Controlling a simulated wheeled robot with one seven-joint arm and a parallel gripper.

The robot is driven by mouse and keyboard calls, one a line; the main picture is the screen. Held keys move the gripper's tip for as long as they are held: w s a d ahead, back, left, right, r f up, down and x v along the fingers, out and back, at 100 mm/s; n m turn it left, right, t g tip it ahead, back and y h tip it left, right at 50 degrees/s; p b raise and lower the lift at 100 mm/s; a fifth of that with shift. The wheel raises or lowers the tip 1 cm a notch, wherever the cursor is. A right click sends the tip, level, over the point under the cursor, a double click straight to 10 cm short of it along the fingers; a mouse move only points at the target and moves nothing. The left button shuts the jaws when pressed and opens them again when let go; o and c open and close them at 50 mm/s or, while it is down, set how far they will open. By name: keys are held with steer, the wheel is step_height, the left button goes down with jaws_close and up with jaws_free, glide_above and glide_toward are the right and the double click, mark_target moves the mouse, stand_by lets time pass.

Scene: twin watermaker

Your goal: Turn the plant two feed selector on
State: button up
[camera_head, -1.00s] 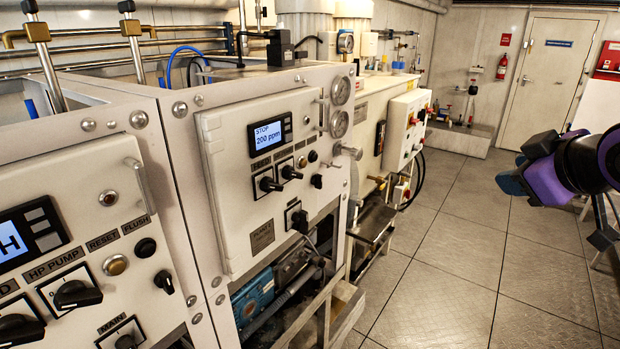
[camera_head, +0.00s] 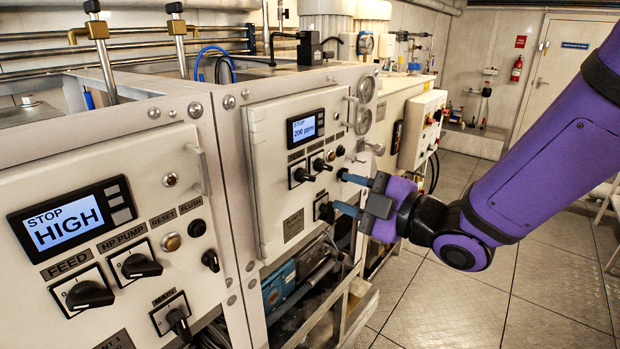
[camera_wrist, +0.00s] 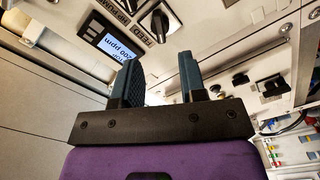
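The plant two panel (camera_head: 262,200) is the farther white cabinet door, with a lit display (camera_head: 305,128) reading STOP 200 ppm. Its feed selector (camera_head: 302,175) is a black knob on a white plate under the FEED label, its handle pointing right. It also shows at the top of the wrist view (camera_wrist: 160,24). The HP pump selector (camera_head: 322,165) sits just right of it. My gripper (camera_head: 341,191) is open and empty, its two blue fingers apart, in front of the panel's right side and right of the feed selector. No contact with the knob is visible.
The nearer cabinet has a display (camera_head: 62,226) reading STOP HIGH, with its own feed knob (camera_head: 90,294) and HP pump knob (camera_head: 141,265). A door handle (camera_head: 352,112) and gauges (camera_head: 364,90) are by the panel's right edge. The floor (camera_head: 430,290) to the right is clear.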

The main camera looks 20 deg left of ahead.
mark_target(310, 178)
steer(key=x, duration=0.8)
steer(key=shift+w+a, duration=0.2)
steer(key=shift+a, duration=0.05)
steer(key=c, duration=0.6)
